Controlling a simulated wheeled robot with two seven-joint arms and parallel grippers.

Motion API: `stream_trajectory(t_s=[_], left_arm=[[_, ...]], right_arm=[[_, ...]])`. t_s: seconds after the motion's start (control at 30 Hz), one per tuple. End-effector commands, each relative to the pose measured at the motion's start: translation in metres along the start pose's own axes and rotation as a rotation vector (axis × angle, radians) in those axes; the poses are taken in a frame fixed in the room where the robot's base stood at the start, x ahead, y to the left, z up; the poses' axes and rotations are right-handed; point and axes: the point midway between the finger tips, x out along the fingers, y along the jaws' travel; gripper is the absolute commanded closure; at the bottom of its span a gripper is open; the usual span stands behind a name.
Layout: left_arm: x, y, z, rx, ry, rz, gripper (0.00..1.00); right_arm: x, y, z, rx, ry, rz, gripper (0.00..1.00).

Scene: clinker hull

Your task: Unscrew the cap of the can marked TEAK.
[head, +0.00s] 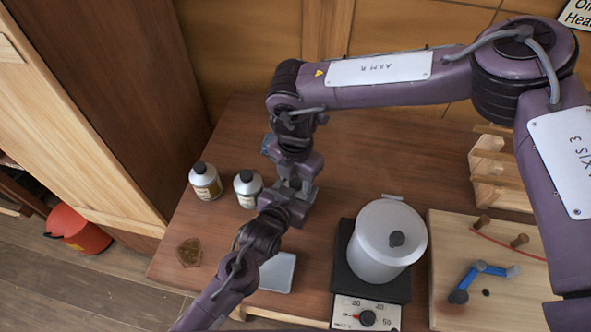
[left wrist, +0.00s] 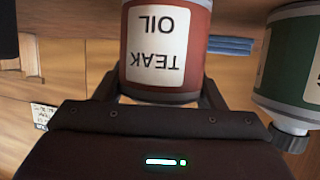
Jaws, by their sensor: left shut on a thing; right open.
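The can marked TEAK OIL (left wrist: 163,50) has a red body and a white label, which reads upside down in the left wrist view. My left gripper (head: 282,204) is shut around its body, with a finger on each side. Its cap is hidden behind the gripper body in the left wrist view. In the head view the can is mostly hidden by my grippers. My right gripper (head: 292,172) is open, pointing down just above the left gripper, around where the can's top would be; whether it touches the cap cannot be told.
Two dark-capped cans (head: 205,181) (head: 247,188) stand left of the grippers. A green can (left wrist: 290,65) is beside the held one. A pale tray (head: 277,272) lies in front.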

Motion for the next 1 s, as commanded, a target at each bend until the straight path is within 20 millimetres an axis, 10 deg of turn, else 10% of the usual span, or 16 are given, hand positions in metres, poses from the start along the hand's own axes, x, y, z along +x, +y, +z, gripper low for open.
stream_trajectory(t_s=[0.23,0.7,1.0], left_arm=[[0.0,0.0,-0.0016,0.0,0.003,0.0,1.0],[0.0,0.0,-0.0017,0.0,0.004,0.0,1.0],[0.0,0.0,-0.0016,0.0,0.003,0.0,1.0]], right_arm=[[0.0007,0.0001,0.0,0.0,0.0,0.0,0.52],[0.0003,0.0001,0.0,-0.014,0.0,0.0,0.99],[-0.0001,-0.0002,0.0005,-0.508,0.0,0.0,0.99]])
